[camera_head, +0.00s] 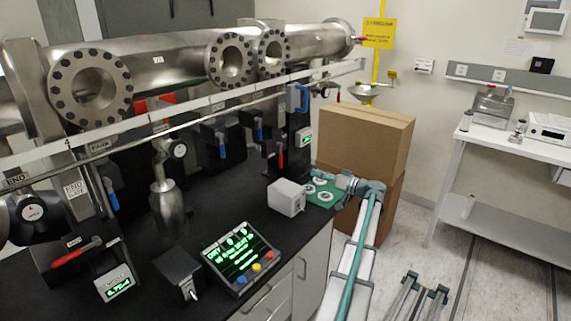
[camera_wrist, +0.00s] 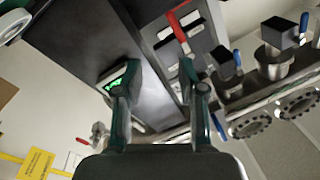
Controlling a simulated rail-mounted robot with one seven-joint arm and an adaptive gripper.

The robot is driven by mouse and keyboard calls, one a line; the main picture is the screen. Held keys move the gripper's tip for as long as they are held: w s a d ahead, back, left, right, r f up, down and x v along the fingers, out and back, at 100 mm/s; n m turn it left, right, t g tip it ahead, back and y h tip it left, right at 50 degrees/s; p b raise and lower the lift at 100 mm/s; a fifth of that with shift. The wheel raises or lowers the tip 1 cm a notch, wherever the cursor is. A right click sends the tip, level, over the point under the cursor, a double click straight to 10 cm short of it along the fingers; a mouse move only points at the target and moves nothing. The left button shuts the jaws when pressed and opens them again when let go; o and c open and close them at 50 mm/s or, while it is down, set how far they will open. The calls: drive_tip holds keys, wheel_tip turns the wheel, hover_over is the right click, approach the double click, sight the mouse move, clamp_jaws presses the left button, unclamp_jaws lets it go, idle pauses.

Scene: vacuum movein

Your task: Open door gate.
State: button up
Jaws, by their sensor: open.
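My gripper (camera_wrist: 156,72) is open in the wrist view, with nothing between its two dark fingers. A red lever (camera_wrist: 180,14) on a dark valve body shows beyond the right fingertip, apart from it as far as I can tell. A green-lit readout (camera_wrist: 113,82) sits behind the left finger. The head view shows a similar red lever (camera_head: 281,160) and a readout (camera_head: 304,137) under the pipe, beside an upright blue handle (camera_head: 301,98). I cannot read which valve is the door gate.
The black bench (camera_head: 225,215) carries a grey box (camera_head: 287,197), a green pad (camera_head: 321,190) with white discs, and a control panel (camera_head: 241,257). A cardboard box (camera_head: 362,140) stands beyond. Other blue levers (camera_wrist: 239,62) hang nearby. Floor at right is partly clear.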

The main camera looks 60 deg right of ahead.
sight(281, 160)
drive_tip(key=w+a+r+n+p, duration=0.1)
drive_tip(key=w+n, duration=0.1)
drive_tip(key=w, duration=0.3)
drive_tip(key=w+a+r+n+y, duration=0.1)
drive_tip(key=w+n, duration=0.1)
drive_tip(key=w, duration=0.3)
drive_tip(key=w+a+r+n+p, duration=0.1)
drive_tip(key=w+n, duration=0.1)
drive_tip(key=w, duration=0.4)
drive_tip(key=shift+a+g+p, duration=0.3)
drive_tip(key=shift+g, duration=0.1)
clamp_jaws()
